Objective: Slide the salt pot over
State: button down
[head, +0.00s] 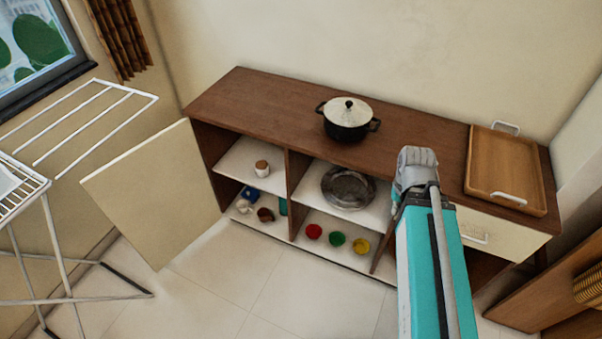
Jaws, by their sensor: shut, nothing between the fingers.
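A small white pot with a brown lid (262,169) stands upright on the upper left shelf of the open cabinet; it looks like the salt pot, but no label can be read. My teal arm (423,270) rises at the right of the pot, in front of the cabinet, with a grey joint at its top. My gripper's fingers do not show. Nothing of my arm touches the small pot.
A black pot with a white lid (348,122) and a wooden tray (503,173) stand on the cabinet top (260,98). A metal plate (348,187) and several coloured bowls occupy the shelves. The open door (160,195) and drying rack (60,220) flank the left.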

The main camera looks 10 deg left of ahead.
aim_at(261, 167)
jog(key=u, duration=2.5)
jog(key=i, duration=0.65)
jog(key=u, duration=0.1)
